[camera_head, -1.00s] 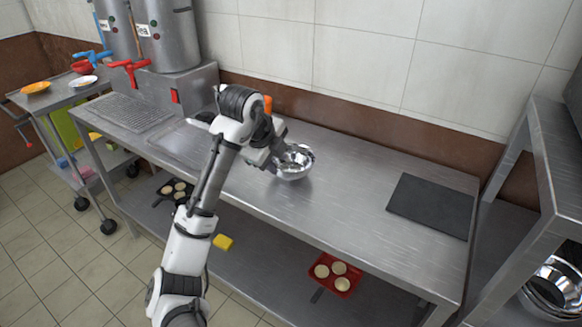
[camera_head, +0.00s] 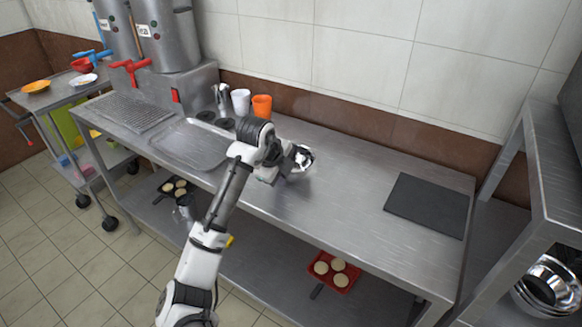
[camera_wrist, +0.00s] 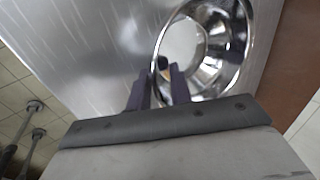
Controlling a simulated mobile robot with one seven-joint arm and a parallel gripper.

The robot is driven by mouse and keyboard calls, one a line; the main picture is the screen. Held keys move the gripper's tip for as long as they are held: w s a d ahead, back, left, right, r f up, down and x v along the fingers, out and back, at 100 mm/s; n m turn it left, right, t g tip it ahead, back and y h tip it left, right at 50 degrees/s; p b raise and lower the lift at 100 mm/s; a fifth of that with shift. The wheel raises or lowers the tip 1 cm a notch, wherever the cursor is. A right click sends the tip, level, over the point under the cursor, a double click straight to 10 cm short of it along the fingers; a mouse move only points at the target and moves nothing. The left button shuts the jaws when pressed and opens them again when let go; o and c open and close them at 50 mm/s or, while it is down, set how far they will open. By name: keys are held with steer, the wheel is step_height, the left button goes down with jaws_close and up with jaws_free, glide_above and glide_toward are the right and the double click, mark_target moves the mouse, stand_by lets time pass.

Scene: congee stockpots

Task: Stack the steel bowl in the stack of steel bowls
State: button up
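The shiny steel bowl (camera_head: 304,157) stands on the steel worktable, partly hidden behind my gripper in the head view. In the wrist view the bowl (camera_wrist: 222,50) shows its mirror-like inside. My gripper (camera_wrist: 158,92) is at the bowl's near rim, fingers apart with a gap between them. One finger is outside the rim and the other overlaps the bowl's inside; I cannot tell whether either touches it. The stack of steel bowls (camera_head: 550,287) is on a lower shelf of the rack at the far right, cut off by the picture edge.
A dark board (camera_head: 428,205) lies on the worktable (camera_head: 350,200) to the right, with clear steel between. A tray (camera_head: 190,145), a white cup (camera_head: 241,101) and an orange cup (camera_head: 262,106) are to the left. The rack (camera_head: 555,150) rises at the right.

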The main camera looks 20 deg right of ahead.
jaws_close()
